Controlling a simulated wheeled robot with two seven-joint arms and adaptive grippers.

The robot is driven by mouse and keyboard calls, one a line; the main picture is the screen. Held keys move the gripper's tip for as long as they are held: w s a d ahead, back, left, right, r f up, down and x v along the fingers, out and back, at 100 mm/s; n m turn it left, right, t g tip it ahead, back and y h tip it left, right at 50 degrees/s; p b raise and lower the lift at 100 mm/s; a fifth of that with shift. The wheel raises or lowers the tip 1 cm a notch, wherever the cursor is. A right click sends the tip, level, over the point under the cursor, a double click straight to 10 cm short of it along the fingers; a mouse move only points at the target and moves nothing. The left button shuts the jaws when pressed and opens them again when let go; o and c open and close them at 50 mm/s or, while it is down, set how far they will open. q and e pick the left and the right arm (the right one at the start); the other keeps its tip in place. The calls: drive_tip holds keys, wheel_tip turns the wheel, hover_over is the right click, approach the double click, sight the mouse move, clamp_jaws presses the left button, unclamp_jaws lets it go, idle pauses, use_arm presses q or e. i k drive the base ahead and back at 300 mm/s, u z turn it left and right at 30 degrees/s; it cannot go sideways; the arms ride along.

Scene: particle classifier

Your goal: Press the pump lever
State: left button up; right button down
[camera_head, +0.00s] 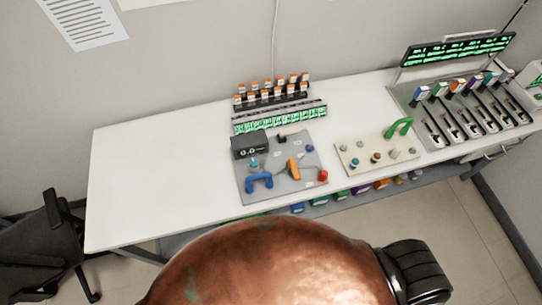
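A grey control panel (302,182) lies on the white table. It carries an orange lever (293,169), a blue arched handle (260,181), a red knob (323,175) and a small blue knob (309,148). A black box (250,147) with small lit displays sits at its back left. To its right, a beige panel (350,157) bears a green arched handle (399,127) and several small knobs. I cannot tell which of these handles is the pump lever. Neither of my grippers is in view.
Racks of orange-and-white capped vials (272,93) stand behind the grey panel. A slotted machine (460,110) with a green display (459,49) fills the table's right end. The white table's left part (160,180) is clear. A black chair (42,245) stands at the left.

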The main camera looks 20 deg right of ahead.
sight(282, 133)
drive_tip(key=u, duration=1.3)
drive_tip(key=k, duration=0.85)
drive_tip(key=z, duration=0.9)
drive_tip(key=i, duration=0.55)
drive_tip(key=u, duration=0.05)
